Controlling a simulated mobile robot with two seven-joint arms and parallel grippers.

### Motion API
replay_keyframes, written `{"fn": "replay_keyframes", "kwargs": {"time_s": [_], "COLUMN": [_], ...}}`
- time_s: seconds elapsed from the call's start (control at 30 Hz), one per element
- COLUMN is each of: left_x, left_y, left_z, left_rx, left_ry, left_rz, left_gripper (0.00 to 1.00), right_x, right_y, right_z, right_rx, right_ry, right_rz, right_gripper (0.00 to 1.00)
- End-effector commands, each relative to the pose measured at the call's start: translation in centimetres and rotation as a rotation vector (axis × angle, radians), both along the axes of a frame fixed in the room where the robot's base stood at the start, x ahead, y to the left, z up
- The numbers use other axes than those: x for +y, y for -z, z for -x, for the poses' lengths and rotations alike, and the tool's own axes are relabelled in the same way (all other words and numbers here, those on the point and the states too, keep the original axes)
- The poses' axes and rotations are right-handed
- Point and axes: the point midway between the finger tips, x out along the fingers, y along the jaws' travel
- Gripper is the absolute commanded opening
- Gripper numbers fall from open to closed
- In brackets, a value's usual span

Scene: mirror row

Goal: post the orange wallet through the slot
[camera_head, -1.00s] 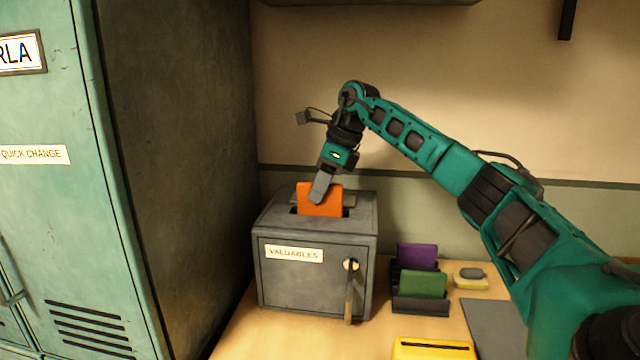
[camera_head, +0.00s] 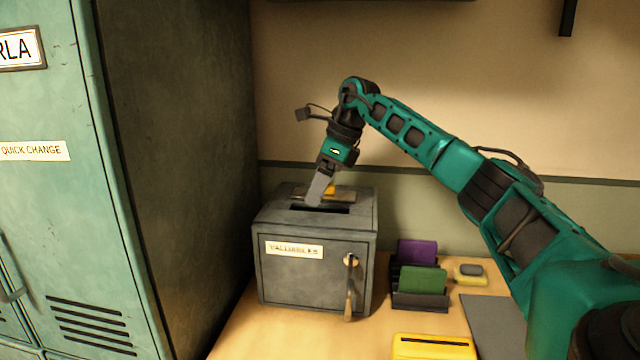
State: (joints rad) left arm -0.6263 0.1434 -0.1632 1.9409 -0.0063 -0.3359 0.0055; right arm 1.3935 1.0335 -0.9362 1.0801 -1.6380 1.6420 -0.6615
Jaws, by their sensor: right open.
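The grey strongbox (camera_head: 313,277) labelled VALUABLES stands on the table beside the lockers. Its dark slot (camera_head: 335,209) is in the top. My right gripper (camera_head: 315,198) points down just over the slot and is open, with no wallet visible in it. The orange wallet no longer shows above the slot, and the inside of the box is hidden. A small yellow-orange patch shows behind my fingers; I cannot tell what it is. My left gripper is not in view.
A dark rack (camera_head: 420,300) holds a purple wallet (camera_head: 417,252) and a green wallet (camera_head: 423,280) right of the box. A yellow slotted item (camera_head: 433,347) lies in front. A yellow and grey item (camera_head: 470,273) sits farther right. Green lockers (camera_head: 60,200) fill the left.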

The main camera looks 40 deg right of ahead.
Motion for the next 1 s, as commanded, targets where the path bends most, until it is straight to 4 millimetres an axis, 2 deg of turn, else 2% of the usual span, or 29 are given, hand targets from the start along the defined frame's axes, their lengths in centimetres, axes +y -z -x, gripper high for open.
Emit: {"fn": "replay_keyframes", "kwargs": {"time_s": [0.2,0.23,0.33,0.67,0.77,1.0], "left_x": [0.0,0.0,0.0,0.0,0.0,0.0], "left_y": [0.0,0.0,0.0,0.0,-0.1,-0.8], "left_z": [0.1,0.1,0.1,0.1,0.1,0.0], "left_rx": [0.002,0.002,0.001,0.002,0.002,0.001], "left_ry": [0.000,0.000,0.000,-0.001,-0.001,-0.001], "left_rz": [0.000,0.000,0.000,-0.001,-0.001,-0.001], "left_gripper": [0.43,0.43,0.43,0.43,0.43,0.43], "right_x": [-0.1,-0.1,-0.1,-0.3,-0.6,-1.7], "right_y": [0.0,0.0,-0.1,-0.6,-1.8,-6.7], "right_z": [-0.1,-0.1,-0.1,0.0,0.3,1.9], "right_rx": [-0.004,-0.004,-0.004,-0.009,-0.013,-0.010], "right_ry": [0.002,0.002,0.002,0.005,0.007,0.003], "right_rz": [0.002,0.002,0.002,0.004,0.004,0.001], "right_gripper": [0.96,0.92,1.00,1.00,1.00,1.00]}}
